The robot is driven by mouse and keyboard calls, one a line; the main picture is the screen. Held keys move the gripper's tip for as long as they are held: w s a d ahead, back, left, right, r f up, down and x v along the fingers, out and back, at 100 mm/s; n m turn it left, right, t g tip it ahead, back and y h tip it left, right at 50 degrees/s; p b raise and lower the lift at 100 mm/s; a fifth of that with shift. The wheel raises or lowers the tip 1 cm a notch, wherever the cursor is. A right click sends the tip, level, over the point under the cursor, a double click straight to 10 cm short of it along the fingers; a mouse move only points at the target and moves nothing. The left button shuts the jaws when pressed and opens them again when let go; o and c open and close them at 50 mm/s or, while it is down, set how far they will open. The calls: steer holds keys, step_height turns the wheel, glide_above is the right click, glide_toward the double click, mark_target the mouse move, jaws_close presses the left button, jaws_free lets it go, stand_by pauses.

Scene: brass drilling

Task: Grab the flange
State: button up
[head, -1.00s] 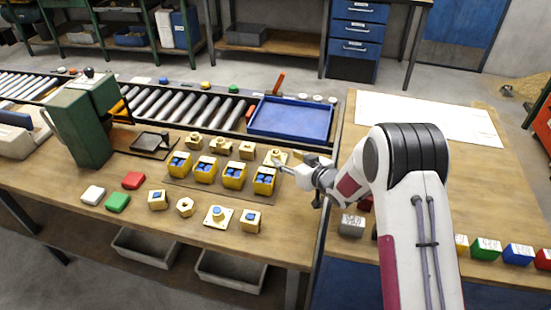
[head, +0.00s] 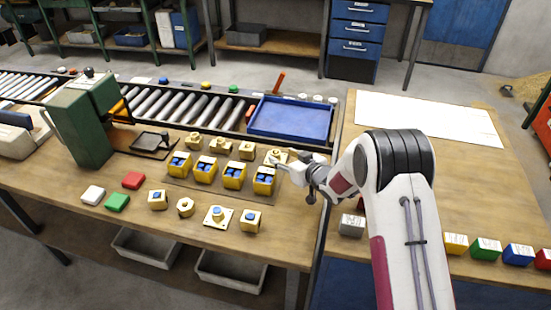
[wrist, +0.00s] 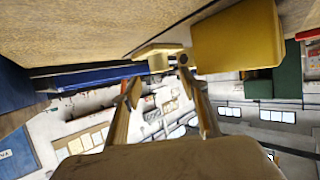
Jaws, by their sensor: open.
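The brass flange (head: 274,154), a flat plate with a raised boss, lies on the bench behind the right end of the row of yellow boxes. My gripper (head: 284,163) is beside it on its right, low over the bench, and partly covers it. In the wrist view the flange (wrist: 157,53) shows just ahead of my open fingers (wrist: 158,77). The fingers look empty; whether a tip touches the flange I cannot tell. A second plated piece with a blue top (head: 218,215) lies in the front row.
A yellow box with blue pieces (head: 264,180) stands close to my gripper and looms large in the wrist view (wrist: 238,38). Other brass parts (head: 220,145) stand to the left. A blue tray (head: 290,120) lies behind, on the conveyor. A green drilling machine (head: 85,125) stands far left.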

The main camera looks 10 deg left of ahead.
mark_target(275, 152)
steer(key=shift+x, duration=2.2)
jaws_close()
steer(key=shift+r, duration=0.15)
